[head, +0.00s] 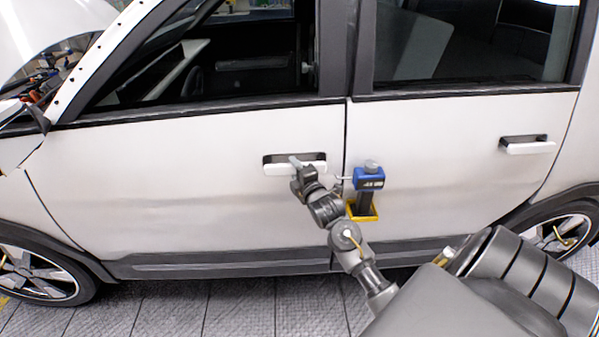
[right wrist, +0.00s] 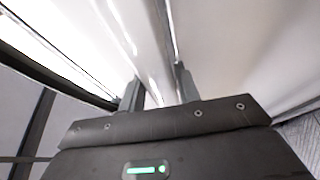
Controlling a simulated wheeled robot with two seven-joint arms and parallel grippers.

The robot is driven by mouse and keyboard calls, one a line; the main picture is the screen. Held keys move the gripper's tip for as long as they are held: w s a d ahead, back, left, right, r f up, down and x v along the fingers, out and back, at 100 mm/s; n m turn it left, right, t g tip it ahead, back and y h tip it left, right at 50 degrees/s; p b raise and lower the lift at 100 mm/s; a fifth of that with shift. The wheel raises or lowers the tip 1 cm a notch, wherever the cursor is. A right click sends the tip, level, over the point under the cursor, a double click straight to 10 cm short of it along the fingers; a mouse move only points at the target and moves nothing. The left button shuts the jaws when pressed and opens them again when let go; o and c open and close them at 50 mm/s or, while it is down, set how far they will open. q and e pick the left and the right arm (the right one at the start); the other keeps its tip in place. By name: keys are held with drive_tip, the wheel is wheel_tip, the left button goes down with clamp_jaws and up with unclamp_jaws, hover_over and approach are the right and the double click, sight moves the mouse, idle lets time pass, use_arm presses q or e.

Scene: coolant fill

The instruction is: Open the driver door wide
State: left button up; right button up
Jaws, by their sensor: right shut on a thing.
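The white driver door (head: 180,195) is the front door of the car in the head view. It looks flush with the rear door at the dark seam; I cannot tell whether it is slightly ajar. Its white handle (head: 314,167) sits in a dark recess near the door's rear edge. My right gripper (head: 296,162) is at this handle. In the right wrist view, the fingers of the gripper (right wrist: 161,92) are shut on the pale handle bar (right wrist: 150,45), one on each side. My left gripper is not in view.
A blue gauge-like device (head: 369,179) with a yellow base (head: 362,212) shows beside my right arm, in front of the rear door (head: 450,180). The rear door has its own handle (head: 528,147). The raised hood (head: 50,25) is at the left. Grey tiled floor (head: 220,308) lies clear below.

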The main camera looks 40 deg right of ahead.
sight(289, 171)
drive_tip(key=shift+s+a+f+p, duration=0.1)
drive_tip(key=shift+s+a+p, duration=0.25)
drive_tip(key=shift+s+a, duration=0.15)
idle(0.8)
drive_tip(key=shift+s, duration=0.1)
drive_tip(key=shift+s+a+p, duration=0.8)
drive_tip(key=shift+s+a, duration=0.15)
drive_tip(key=shift+s+a+h+p, duration=0.35)
drive_tip(key=shift+s+a, duration=0.1)
drive_tip(key=shift+s, duration=0.15)
drive_tip(key=shift+s+a+m+h+p, duration=0.25)
drive_tip(key=shift+s+a+m+p, duration=0.15)
drive_tip(key=shift+s+a+p, duration=0.25)
drive_tip(key=shift+s, duration=0.1)
